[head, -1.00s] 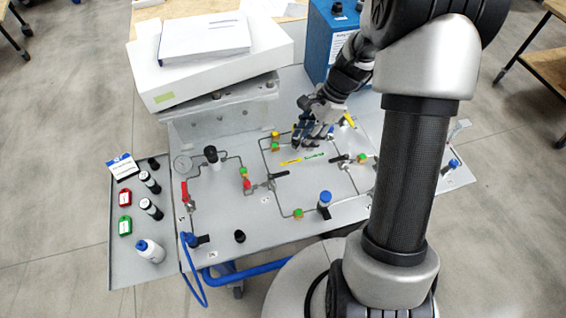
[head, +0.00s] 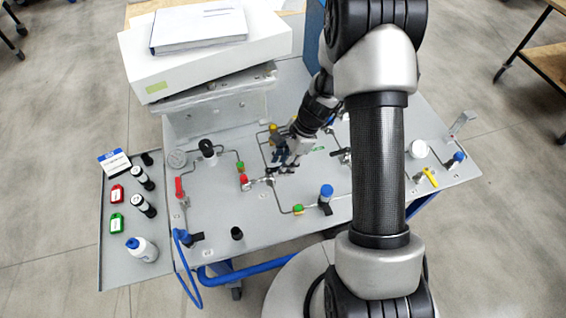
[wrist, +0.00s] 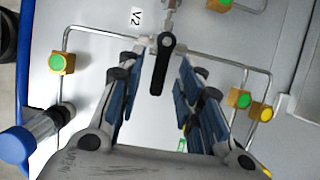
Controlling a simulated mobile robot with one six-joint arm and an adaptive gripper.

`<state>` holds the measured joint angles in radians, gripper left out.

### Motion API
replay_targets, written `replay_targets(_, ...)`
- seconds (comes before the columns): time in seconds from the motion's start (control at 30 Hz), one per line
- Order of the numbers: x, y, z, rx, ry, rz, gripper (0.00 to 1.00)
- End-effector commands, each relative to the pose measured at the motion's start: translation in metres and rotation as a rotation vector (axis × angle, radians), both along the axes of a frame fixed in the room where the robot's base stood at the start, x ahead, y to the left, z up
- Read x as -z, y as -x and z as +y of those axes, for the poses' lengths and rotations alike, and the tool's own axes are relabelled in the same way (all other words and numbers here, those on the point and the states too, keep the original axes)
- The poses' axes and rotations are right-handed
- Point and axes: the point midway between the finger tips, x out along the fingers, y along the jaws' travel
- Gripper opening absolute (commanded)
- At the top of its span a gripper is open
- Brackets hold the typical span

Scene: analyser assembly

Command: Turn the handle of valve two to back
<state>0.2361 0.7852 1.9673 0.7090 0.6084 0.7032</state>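Valve two's black lever handle (wrist: 159,70) shows in the wrist view, with the label V2 (wrist: 136,17) to the left of its pivot. The lever points down the picture from the pivot, between the fingers and toward my palm. My gripper (wrist: 158,62) is open, with blue-padded fingers on both sides of the lever and a visible gap on each side. In the head view my gripper (head: 286,158) is low over the middle of the panel, at the valve right of the red fitting, and mostly hides the lever.
A blue-capped knob (head: 326,194) and a green-capped fitting (head: 298,209) stand in front of my gripper. A red lever (head: 180,188) is at the left and a yellow lever (head: 431,178) at the right. A white box (head: 205,60) stands behind the panel.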

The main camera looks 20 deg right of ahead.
Motion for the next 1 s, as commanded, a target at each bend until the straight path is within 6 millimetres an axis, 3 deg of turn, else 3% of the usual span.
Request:
replay_targets(0.2,-0.0003,-0.0001,0.0000,0.000,0.000,0.000,0.32)
replay_targets(0.7,-0.0006,-0.0002,-0.0002,-0.001,0.000,-0.001,0.00)
replay_targets(1.0,-0.0006,-0.0007,-0.0003,-0.008,0.000,-0.001,0.00)
